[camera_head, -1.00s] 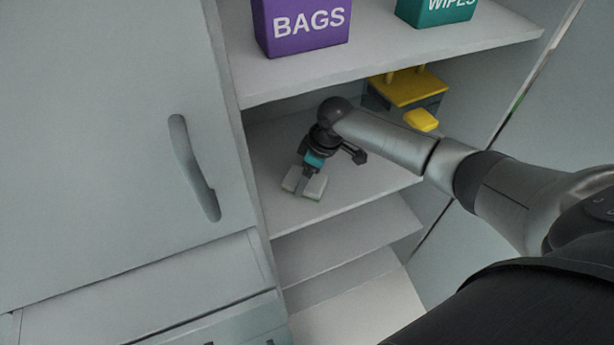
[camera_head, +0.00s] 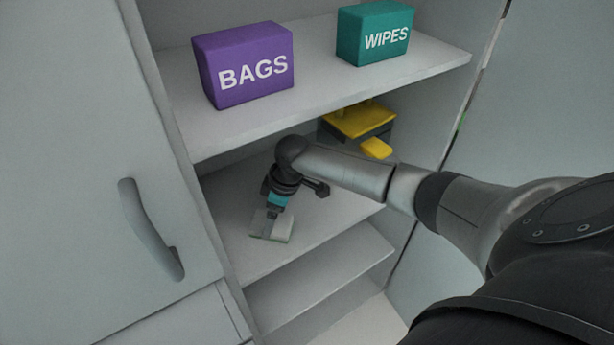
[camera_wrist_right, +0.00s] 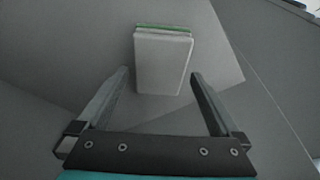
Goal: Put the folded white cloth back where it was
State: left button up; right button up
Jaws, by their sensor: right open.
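The folded white cloth (camera_head: 280,229) lies on the middle shelf (camera_head: 335,223) of the open cabinet, near its left side. In the right wrist view the cloth (camera_wrist_right: 162,62) lies flat, with a green edge at its far end. My right gripper (camera_head: 267,226) is over the cloth in the head view and partly hides it. In the right wrist view the right gripper (camera_wrist_right: 160,80) is open, its fingers apart on either side of the cloth's near end. I cannot tell whether a finger touches it. My left gripper is not in view.
A purple BAGS box (camera_head: 244,66) and a teal WIPES box (camera_head: 374,33) stand on the shelf above. A yellow-topped dark object (camera_head: 358,120) and a small yellow block (camera_head: 377,148) sit at the right of the middle shelf. A closed door with a handle (camera_head: 150,230) is at left.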

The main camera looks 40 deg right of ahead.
aim_at(278, 224)
jog(key=v, duration=0.3)
jog(key=shift+r+p, duration=0.35)
jog(key=shift+r, duration=0.05)
jog(key=s+d, duration=0.8)
jog(key=s, duration=0.1)
jog(key=shift+f, duration=0.1)
